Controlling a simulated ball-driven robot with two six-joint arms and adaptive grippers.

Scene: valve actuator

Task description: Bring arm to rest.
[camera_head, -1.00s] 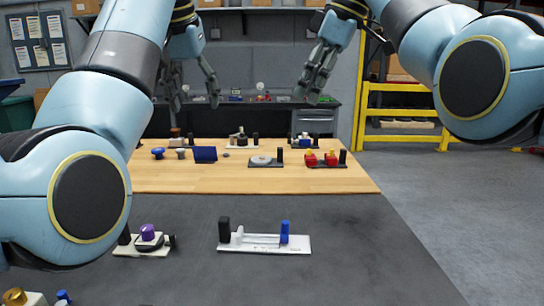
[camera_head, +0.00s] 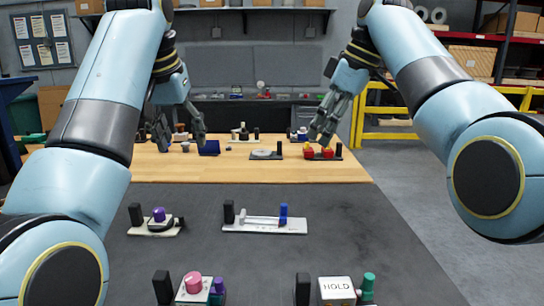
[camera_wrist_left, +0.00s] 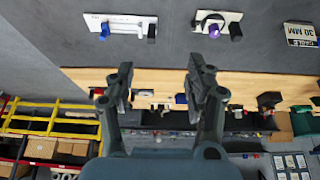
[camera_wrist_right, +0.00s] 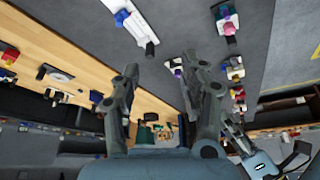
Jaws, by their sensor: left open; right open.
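My left gripper (camera_head: 178,132) hangs at the left of the head view, in front of the wooden table strip. Its two fingers stand apart with nothing between them, as the left wrist view also shows (camera_wrist_left: 160,90). My right gripper (camera_head: 325,122) hangs at the right, in line with the red and yellow valve fixture (camera_head: 322,153) in the head view. Its fingers are apart and empty in the right wrist view (camera_wrist_right: 155,95). Neither gripper visibly touches a fixture.
On the grey mat (camera_head: 350,200) stand a white fixture with a blue knob (camera_head: 283,215), a purple-knob fixture (camera_head: 158,216), a pink-knob fixture (camera_head: 193,284) and a HOLD block (camera_head: 337,288). Several fixtures line the wooden strip (camera_head: 235,167). A yellow rail (camera_head: 385,137) stands behind right.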

